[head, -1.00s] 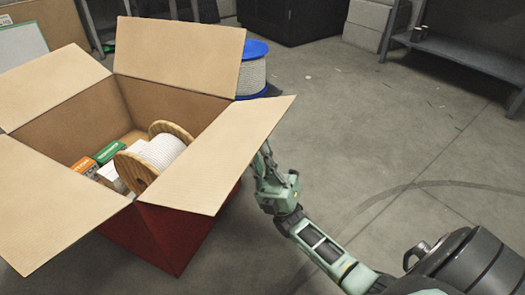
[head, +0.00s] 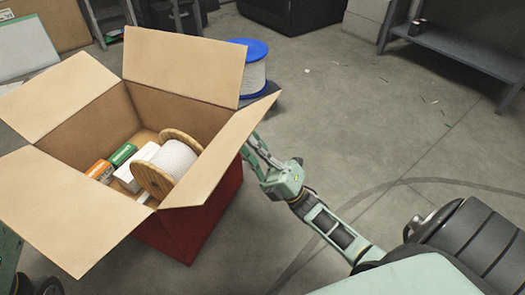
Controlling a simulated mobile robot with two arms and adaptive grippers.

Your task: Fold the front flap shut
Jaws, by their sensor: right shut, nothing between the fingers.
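An open red-sided cardboard box (head: 185,222) stands on the floor at left, its flaps spread outward. The right-hand flap (head: 222,148) slants up and out on the side of my right gripper. The near-left flap (head: 70,208) leans out toward me, the back flap (head: 183,66) stands steeply up, and the far-left flap (head: 55,95) slopes outward. My right gripper (head: 250,152) is shut and empty, just outside and under the right-hand flap. Its fingertips are close to the flap's underside; whether they touch is unclear. My left gripper is out of view.
Inside the box lie a wooden spool of white cord (head: 167,165) and several small cartons (head: 124,155). A blue-ended spool (head: 252,72) stands behind the box. A grey shelf (head: 460,52) is at upper right. Floor between is open.

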